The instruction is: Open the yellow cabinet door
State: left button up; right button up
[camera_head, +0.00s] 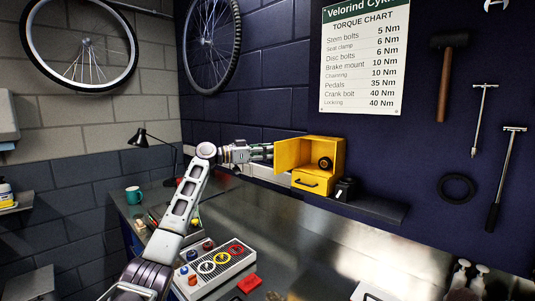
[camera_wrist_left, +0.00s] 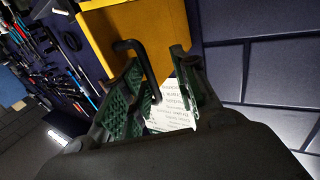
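The yellow cabinet (camera_head: 325,146) sits on the wall shelf in the head view, its front open. Its yellow door (camera_head: 287,154) stands swung out to the left, and it fills the top of the left wrist view (camera_wrist_left: 166,22). My left gripper (camera_head: 268,152) is at the door's outer side. In the left wrist view my left gripper (camera_wrist_left: 160,62) is open, its green-padded fingers apart. The black door handle (camera_wrist_left: 133,46) reaches between them, close to the left finger, with a gap to the other. My right gripper is out of view.
A dark round object (camera_head: 325,163) lies inside the cabinet, above a yellow drawer (camera_head: 313,182). A black container (camera_head: 346,189) stands close on the right. A button panel (camera_head: 215,264), a teal mug (camera_head: 134,195) and a desk lamp (camera_head: 150,138) are on the bench.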

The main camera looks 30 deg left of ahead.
pick_arm(q)
jog(key=v, duration=1.2)
dwell(0.3)
jog(key=shift+a, duration=0.1)
jog(key=shift+c, duration=0.4)
